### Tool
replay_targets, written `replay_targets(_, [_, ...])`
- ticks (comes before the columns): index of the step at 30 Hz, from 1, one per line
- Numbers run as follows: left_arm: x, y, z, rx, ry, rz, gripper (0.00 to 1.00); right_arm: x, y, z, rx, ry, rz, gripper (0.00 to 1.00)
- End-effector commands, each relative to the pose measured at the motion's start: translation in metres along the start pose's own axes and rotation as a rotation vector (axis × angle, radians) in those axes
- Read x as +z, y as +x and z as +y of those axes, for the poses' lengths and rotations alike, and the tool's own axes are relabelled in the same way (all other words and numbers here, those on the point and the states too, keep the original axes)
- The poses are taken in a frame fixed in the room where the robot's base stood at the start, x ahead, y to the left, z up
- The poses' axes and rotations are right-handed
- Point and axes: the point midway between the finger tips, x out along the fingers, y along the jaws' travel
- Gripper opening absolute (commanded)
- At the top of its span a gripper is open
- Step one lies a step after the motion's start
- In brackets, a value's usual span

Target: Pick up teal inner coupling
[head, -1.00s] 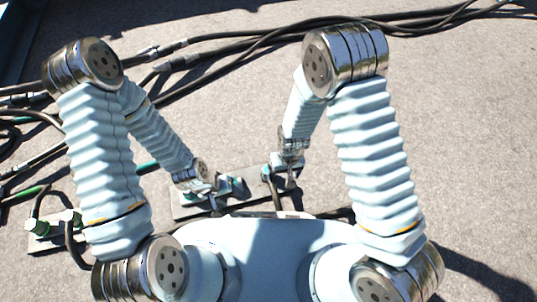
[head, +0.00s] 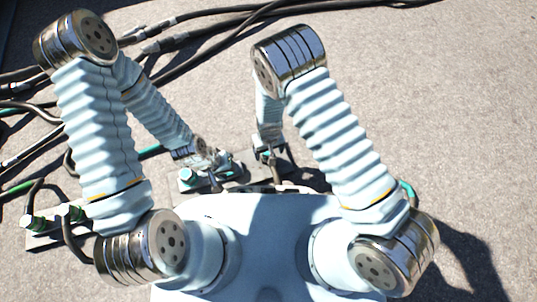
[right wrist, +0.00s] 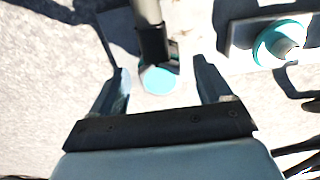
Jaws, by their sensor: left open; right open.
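In the right wrist view a teal coupling end (right wrist: 158,80), with a dark collar and a grey stem above it, shows between the spread fingers of my right gripper (right wrist: 162,88). The fingers are open, with a gap on each side of it. A second teal ring coupling (right wrist: 272,45) sits on a grey plate to the right. I cannot tell which of the two is the inner one. In the head view my right gripper (head: 268,158) is small and partly shaded above the plate. My left gripper (head: 217,180) is open beside a teal coupling (head: 187,175).
A grey base plate (head: 232,183) lies on the ground, partly hidden by my body. Dark cables (head: 190,42) run across the upper left. Another plate with green-ringed fittings (head: 38,226) lies at the far left. Open concrete ground (head: 450,110) is at the right.

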Motion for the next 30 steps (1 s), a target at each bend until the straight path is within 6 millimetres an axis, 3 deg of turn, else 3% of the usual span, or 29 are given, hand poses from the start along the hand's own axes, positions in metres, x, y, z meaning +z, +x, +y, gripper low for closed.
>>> replay_targets(4, [0.0,0.005,-0.002,0.0,0.0,0.002,0.47,0.0,0.02,0.0,0.0,0.0,0.0,0.79])
replay_targets(12, [0.0,0.005,-0.002,0.0,0.0,0.002,0.47,0.0,0.022,0.0,0.0,0.0,0.001,0.77])
replay_targets(24, [0.0,0.005,-0.002,0.0,0.0,0.002,0.47,0.0,0.021,0.0,0.0,0.0,0.0,0.17])
replay_targets(30, [0.0,0.005,-0.002,0.0,0.0,0.002,0.47,0.0,0.021,0.0,0.0,0.0,0.001,0.17])
